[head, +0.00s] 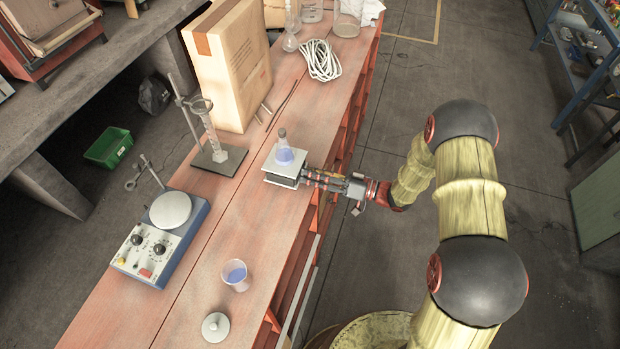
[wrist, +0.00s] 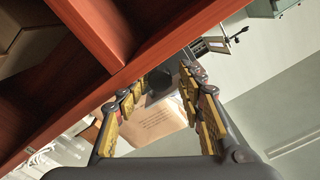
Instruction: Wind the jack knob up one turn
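The lab jack (head: 284,168) stands on the bench, a small grey-white platform that looks level. A flask of blue liquid (head: 284,155) stands upright on its top. My gripper (head: 305,176) points left at the jack's right side, close to it; contact is not clear. The jack's knob is not discernible in the head view, where my gripper covers that side. In the wrist view my gripper's (wrist: 162,79) yellow-padded fingers are apart, with a dark shape (wrist: 159,82) between or beyond the tips. I cannot tell whether that shape is the knob.
A retort stand (head: 222,157), a tall cardboard box (head: 232,70) and coiled white cable (head: 321,60) are behind the jack. A hotplate stirrer (head: 160,240), a beaker of blue liquid (head: 236,276) and a white lid (head: 215,327) are nearer. The bench's right edge (head: 310,215) runs under my gripper.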

